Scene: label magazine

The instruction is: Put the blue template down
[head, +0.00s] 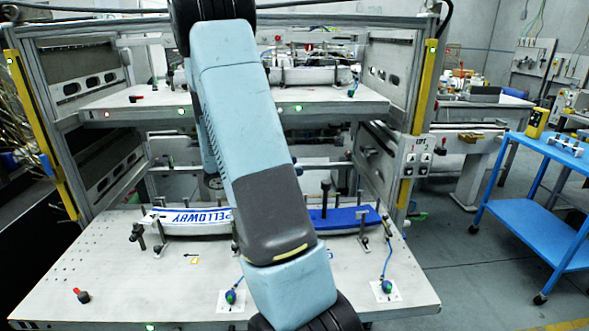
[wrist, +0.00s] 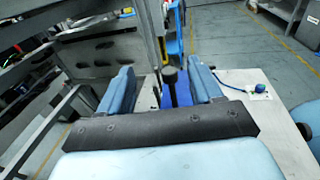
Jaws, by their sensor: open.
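The blue template (head: 352,217) lies along the right part of the curved rest on the lower shelf in the head view, with a dark upright post (head: 325,192) at it. In the wrist view the blue template (wrist: 178,92) shows beyond and between my fingers, with a dark knob (wrist: 169,75) in front of it. My gripper (wrist: 161,78) is open, its two blue fingers apart with nothing clamped between them. Whether the fingers flank the knob or stop short of it I cannot tell. My arm hides the gripper and the template's left end in the head view.
A white label strip with blue lettering (head: 185,217) lies on the left part of the rest. An upper shelf (head: 340,108) stands above. A blue trolley (head: 540,185) stands at right.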

